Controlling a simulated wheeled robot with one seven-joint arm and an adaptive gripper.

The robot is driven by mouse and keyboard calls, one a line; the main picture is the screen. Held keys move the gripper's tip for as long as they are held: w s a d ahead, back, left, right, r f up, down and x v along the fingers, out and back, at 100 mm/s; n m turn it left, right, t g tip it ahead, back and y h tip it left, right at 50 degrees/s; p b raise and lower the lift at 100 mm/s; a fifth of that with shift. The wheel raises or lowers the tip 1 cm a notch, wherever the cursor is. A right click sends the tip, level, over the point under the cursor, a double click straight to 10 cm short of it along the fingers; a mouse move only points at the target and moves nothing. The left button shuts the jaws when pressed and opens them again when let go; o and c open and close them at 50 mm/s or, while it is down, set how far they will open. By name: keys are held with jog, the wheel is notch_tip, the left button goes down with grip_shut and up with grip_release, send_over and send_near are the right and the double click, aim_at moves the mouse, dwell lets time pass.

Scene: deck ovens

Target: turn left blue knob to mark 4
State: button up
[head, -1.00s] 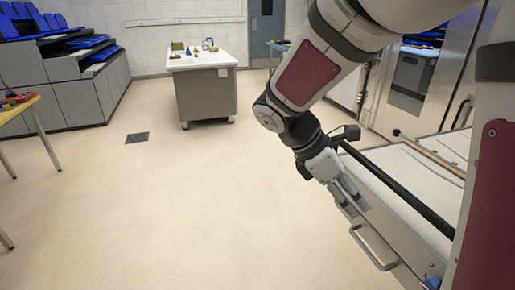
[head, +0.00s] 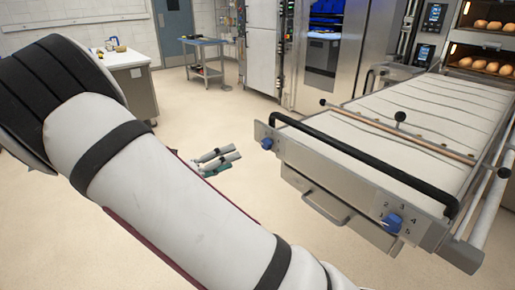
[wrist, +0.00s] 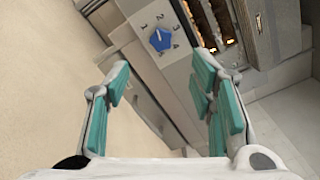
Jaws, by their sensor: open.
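The left blue knob (head: 267,143) is on the left end of the loader's front panel in the head view. In the wrist view a blue knob (wrist: 160,40), apparently the same one, sits on a grey panel with number marks around it. I cannot read for sure which mark it points at. My gripper (head: 233,157) is to the left of the left knob in the head view, apart from it. In the wrist view my gripper (wrist: 162,72) is open and empty, its teal-padded fingers apart, with the knob beyond and between them.
A second blue knob (head: 393,222) with numbers is on the panel's right end. A black bar (head: 360,165) runs above the panel, and a metal handle (head: 325,208) hangs below. Ovens with bread (head: 490,66) stand at the back right.

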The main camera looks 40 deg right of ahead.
aim_at(264, 145)
jog(key=d, duration=1.1)
jog(key=shift+w+d, duration=0.15)
jog(key=shift+d, duration=0.2)
jog(key=c, duration=1.2)
